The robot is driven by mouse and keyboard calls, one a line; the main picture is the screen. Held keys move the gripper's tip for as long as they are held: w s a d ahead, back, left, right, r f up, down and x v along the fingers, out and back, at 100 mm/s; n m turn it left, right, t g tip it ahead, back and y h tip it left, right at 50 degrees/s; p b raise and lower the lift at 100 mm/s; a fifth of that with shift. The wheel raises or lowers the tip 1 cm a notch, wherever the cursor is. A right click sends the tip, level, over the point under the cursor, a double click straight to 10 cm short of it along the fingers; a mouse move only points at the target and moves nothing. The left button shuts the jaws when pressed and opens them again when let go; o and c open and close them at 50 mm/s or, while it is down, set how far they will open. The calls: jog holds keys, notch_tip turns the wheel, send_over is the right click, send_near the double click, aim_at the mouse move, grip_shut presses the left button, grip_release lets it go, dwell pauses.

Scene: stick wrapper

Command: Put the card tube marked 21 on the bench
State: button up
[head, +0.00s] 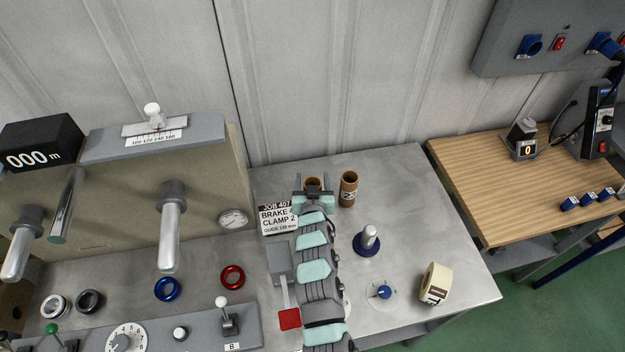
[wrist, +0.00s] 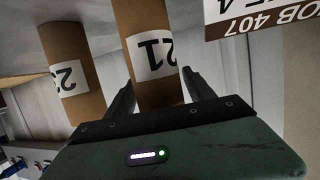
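A brown card tube with a white label marked 21 (wrist: 152,50) is between the fingers of my gripper (wrist: 158,82) in the wrist view. The fingers flank it closely, but I cannot tell if both press on it. In the head view only the top of this tube (head: 313,182) shows behind my gripper (head: 313,192), at the back of the grey metal table (head: 430,235). Its lower end is hidden. A wood-topped bench (head: 510,190) stands to the right.
A second card tube (head: 348,189) stands just right of my gripper. A job sign (head: 277,219) is close on the left. A blue-based peg (head: 368,240), a blue knob (head: 382,292) and a tape roll (head: 436,284) are nearer the front. The wooden top is clear at its left.

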jog(key=shift+o, duration=0.3)
jog(key=shift+s+r, duration=0.1)
jog(key=shift+r, duration=0.1)
jog(key=v, duration=1.1)
jog(key=shift+s, duration=0.4)
jog(key=shift+r, duration=0.1)
